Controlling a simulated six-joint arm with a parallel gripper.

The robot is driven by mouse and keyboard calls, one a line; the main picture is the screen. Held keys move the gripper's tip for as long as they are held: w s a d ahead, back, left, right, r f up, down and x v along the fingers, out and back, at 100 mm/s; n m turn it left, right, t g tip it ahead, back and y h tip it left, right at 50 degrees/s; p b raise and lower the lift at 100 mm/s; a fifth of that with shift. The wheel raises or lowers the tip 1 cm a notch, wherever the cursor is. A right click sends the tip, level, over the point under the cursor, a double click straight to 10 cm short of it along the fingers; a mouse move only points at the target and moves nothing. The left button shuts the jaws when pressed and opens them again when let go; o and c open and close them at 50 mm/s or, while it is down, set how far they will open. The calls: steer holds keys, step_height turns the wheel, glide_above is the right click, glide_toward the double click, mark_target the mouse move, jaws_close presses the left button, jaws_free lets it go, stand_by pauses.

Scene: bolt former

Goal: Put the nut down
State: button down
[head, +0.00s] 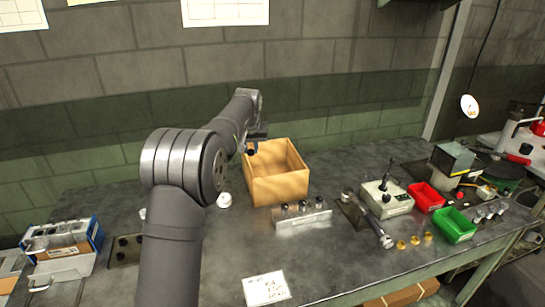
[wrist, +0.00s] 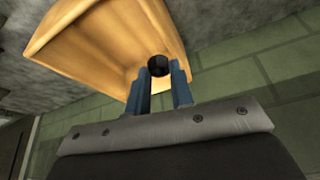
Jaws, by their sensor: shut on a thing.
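My gripper (head: 249,146) is above the back left part of the open wooden box (head: 283,189) in the head view. In the wrist view my gripper's two blue fingers (wrist: 160,78) are shut on a small dark round piece, the nut (wrist: 158,65), at their tips. The nut shows against the inside of the wooden box (wrist: 95,45). In the head view it is too small and dark to make out clearly. I cannot tell how high it is above the box floor.
A metal block with several dark pegs (head: 303,219) stands in front of the box. A white round piece (head: 224,200) lies left of it. Red (head: 426,197) and green (head: 455,225) bins stand at right. The bench front around the white card (head: 265,288) is mostly clear.

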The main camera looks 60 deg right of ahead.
steer(key=s+d+f+n, duration=0.1)
steer(key=s+d, duration=0.5)
steer(key=d, duration=0.1)
steer(key=shift+y, duration=0.3)
steer(key=f, duration=0.9)
steer(key=shift+w+a+f, duration=0.1)
steer(key=shift+w+f, duration=0.1)
steer(key=shift+f, duration=2.9)
steer(key=shift+f, duration=0.1)
steer(key=c, duration=1.3)
jaws_free()
steer(key=shift+f, duration=0.1)
steer(key=shift+o, duration=0.2)
